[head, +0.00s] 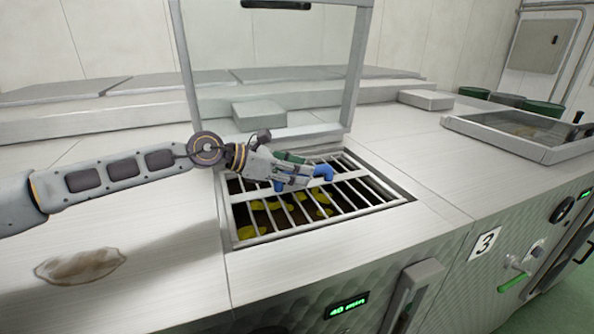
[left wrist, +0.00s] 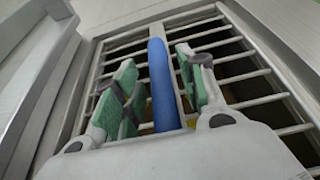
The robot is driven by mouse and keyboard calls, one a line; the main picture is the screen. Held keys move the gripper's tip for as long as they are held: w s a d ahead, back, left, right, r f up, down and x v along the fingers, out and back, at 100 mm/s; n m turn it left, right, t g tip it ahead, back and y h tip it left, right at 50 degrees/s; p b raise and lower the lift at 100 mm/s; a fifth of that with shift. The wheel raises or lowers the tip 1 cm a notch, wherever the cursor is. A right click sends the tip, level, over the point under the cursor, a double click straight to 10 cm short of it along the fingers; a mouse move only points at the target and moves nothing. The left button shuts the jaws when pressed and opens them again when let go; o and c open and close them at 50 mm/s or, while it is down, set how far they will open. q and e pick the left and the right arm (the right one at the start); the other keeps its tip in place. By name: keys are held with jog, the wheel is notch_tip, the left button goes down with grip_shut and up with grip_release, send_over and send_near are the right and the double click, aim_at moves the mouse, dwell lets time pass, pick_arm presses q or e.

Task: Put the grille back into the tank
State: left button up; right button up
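The grille (head: 260,238), a pale metal frame of parallel bars, lies across the tank opening (head: 400,190) in the steel counter. I cannot tell whether it sits fully down all round. Yellow-green stuff and dark liquid (head: 258,205) show between its bars. A blue handle (head: 322,172) is on the grille's middle strip; it also shows in the left wrist view (left wrist: 161,85). My left gripper (head: 300,172) is at the handle. In the left wrist view its green-padded fingers (left wrist: 158,90) stand on either side of the handle with gaps. My right gripper is out of view.
A glazed lid (head: 270,65) stands raised behind the opening. A grey block (head: 259,114) shows through it. A brownish crumpled thing (head: 80,265) lies on the counter at the left. A closed glazed lid (head: 520,130) is at the right. The counter left of the opening is mostly clear.

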pick_arm(q)
jog(key=shift+f, duration=0.3)
jog(key=shift+r+v, duration=0.15)
jog(key=shift+v, duration=2.9)
jog(key=shift+r+v, duration=0.1)
jog(key=shift+v, duration=2.95)
jog(key=shift+w+r, duration=0.1)
notch_tip(320, 180, up, 11)
jog(key=s+d+p, duration=0.1)
jog(key=s+p, duration=0.1)
jog(key=shift+s+d+p, duration=0.15)
jog(key=shift+s+p, duration=0.2)
jog(key=shift+p, duration=0.05)
